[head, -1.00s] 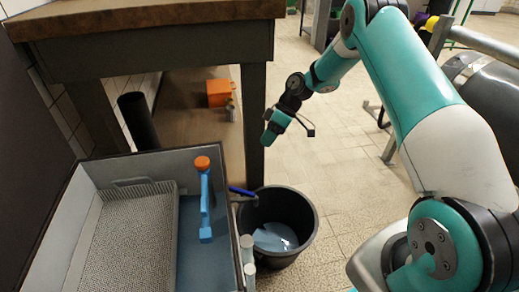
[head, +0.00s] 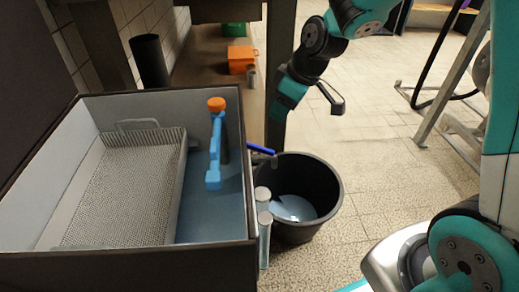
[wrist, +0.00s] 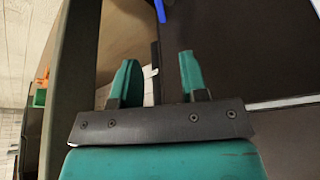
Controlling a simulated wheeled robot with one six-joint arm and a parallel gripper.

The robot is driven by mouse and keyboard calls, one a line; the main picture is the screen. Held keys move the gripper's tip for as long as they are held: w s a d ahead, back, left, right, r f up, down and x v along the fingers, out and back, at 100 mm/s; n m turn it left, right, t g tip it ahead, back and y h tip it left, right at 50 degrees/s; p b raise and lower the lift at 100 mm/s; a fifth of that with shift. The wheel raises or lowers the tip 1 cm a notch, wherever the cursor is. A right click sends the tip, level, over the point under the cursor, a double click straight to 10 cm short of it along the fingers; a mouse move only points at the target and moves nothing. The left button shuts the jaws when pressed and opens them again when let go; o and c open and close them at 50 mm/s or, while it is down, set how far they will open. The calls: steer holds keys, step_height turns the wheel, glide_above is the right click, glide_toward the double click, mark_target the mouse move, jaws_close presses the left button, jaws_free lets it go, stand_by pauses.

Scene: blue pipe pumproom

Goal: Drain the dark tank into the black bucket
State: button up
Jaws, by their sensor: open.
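The dark tank (head: 130,265) is an open box with dark outer walls and a pale inside, at the left of the head view. Bluish liquid (head: 210,225) shows in its right part. A blue lever (head: 262,149) sticks out at its right side and also shows at the top of the wrist view (wrist: 161,10). The black bucket (head: 328,200) stands on the floor beside the tank, below the lever, with a pale bluish patch inside. My gripper (wrist: 158,75) is open and empty, apart from the lever. In the head view, it (head: 284,103) is above and behind the bucket.
A wire basket (head: 125,195) and a blue piece with an orange knob (head: 216,104) are in the tank. Two grey cylinders (head: 264,225) stand between tank and bucket. A dark table leg (head: 279,60) rises near my gripper. Tiled floor to the right is mostly clear.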

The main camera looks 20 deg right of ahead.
mark_target(258, 146)
steer(key=b+x, duration=0.8)
steer(key=x, duration=0.7)
steer(key=shift+f, duration=0.15)
jaws_close()
